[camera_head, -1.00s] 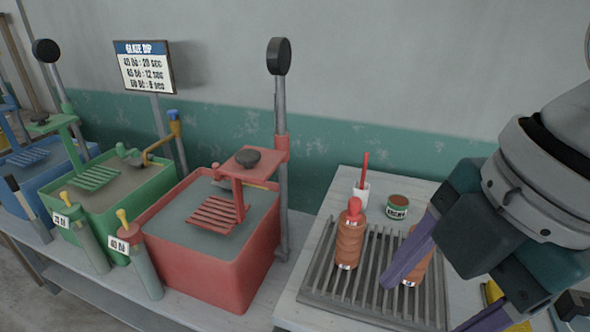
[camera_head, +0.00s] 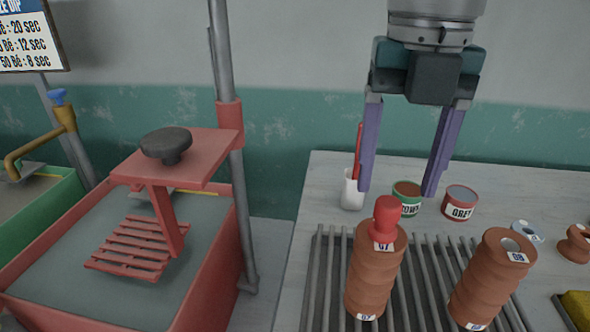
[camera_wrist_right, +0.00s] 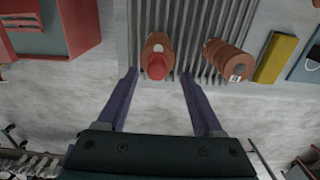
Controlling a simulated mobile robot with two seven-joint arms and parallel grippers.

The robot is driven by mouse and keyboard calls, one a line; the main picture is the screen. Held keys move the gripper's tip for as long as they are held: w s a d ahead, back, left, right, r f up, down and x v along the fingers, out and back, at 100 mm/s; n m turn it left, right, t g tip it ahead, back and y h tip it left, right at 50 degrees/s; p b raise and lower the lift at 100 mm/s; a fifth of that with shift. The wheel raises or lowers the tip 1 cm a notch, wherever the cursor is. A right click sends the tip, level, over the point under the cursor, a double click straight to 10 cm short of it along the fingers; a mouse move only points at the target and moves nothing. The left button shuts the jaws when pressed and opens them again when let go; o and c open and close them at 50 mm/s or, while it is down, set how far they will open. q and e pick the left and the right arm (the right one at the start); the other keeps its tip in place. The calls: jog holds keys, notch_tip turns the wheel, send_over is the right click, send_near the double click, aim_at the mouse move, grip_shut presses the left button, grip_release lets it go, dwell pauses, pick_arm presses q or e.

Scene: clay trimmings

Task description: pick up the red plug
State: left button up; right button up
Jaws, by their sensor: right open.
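The red plug (camera_head: 387,217) sits in the top of a brown ribbed clay piece (camera_head: 372,275) that stands upright on a slatted rack. My right gripper (camera_head: 397,194) is open and empty, with its purple fingers pointing down above and behind the plug in the head view. My left gripper is not in view.
A second clay piece (camera_head: 490,280) with an open top stands right of the first on the rack (camera_head: 420,300). Behind are a white cup (camera_head: 352,190) with a red stick and two small tins (camera_head: 460,202). A red tank (camera_head: 215,270) stands left. A yellow block (camera_wrist_right: 278,58) lies right.

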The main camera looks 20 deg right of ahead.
aim_at(390, 201)
jog(key=f, duration=0.4)
jog(key=shift+s+a+f, duration=0.15)
jog(key=shift+a+f, duration=0.1)
jog(key=shift+f, duration=0.15)
grip_shut()
